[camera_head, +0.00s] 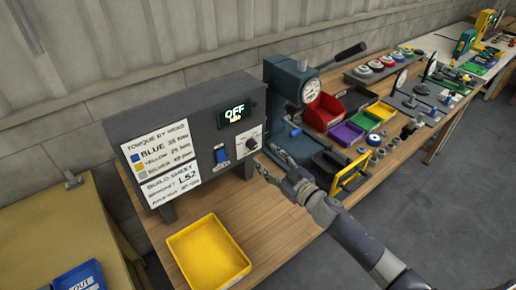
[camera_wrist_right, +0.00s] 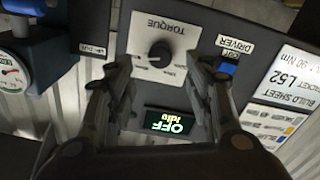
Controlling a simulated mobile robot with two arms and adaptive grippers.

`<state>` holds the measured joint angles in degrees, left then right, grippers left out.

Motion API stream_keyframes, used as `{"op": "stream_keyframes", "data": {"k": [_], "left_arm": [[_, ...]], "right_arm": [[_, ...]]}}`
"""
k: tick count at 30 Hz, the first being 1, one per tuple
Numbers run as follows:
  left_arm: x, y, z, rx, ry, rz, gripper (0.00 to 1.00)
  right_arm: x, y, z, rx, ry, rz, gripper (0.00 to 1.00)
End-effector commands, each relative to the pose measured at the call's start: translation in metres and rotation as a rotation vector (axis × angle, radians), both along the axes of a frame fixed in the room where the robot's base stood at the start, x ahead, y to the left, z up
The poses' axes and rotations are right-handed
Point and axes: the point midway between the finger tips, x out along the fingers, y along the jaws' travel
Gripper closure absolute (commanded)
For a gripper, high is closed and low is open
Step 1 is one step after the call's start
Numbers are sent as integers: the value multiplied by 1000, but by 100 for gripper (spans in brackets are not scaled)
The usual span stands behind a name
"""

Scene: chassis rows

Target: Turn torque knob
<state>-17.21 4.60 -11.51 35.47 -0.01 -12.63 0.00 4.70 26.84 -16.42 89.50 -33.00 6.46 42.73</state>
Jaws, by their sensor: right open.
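The torque knob (camera_head: 251,144) is a small dark round knob on a white dial plate, on the front of a dark grey control box (camera_head: 234,88). In the wrist view the box appears upside down, and the knob (camera_wrist_right: 159,53) sits on its plate marked TORQUE. My right gripper (camera_head: 263,170) is open and empty, a little below and right of the knob in the head view. In the wrist view its fingertips (camera_wrist_right: 162,66) are apart, framing the knob on either side; I see no contact. The display (camera_head: 236,113) reads OFF. My left gripper is not in view.
A blue driver switch (camera_head: 221,154) is left of the knob. A yellow tray (camera_head: 208,254) lies on the wooden bench below the box.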

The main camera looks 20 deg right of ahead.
Motion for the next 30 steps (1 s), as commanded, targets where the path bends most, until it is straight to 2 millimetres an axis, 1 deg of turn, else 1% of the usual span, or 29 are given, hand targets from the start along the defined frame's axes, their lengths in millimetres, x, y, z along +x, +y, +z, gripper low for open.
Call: {"op": "stream_keyframes", "data": {"k": [1, 3, 6, 10, 15, 23, 24, 29, 30], "left_arm": [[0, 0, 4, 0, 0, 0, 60], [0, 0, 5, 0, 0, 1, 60], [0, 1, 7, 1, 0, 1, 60], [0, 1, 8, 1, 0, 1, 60], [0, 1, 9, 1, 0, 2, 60], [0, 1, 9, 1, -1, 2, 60], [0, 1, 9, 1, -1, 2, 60], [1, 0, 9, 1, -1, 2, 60], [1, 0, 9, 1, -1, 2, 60]], "right_arm": [[10, 3, 3, 3, -2, -1, 52], [21, 7, 3, 3, -2, -1, 52], [34, 13, 2, 2, 0, -1, 52], [46, 17, 1, 2, 0, -2, 52], [53, 20, 0, 1, 0, -1, 52], [54, 20, 0, 0, 0, 0, 52], [54, 20, 0, 1, 0, 0, 57], [54, 20, 0, 0, 0, -1, 93], [54, 20, 0, 1, 0, -1, 97]]}}
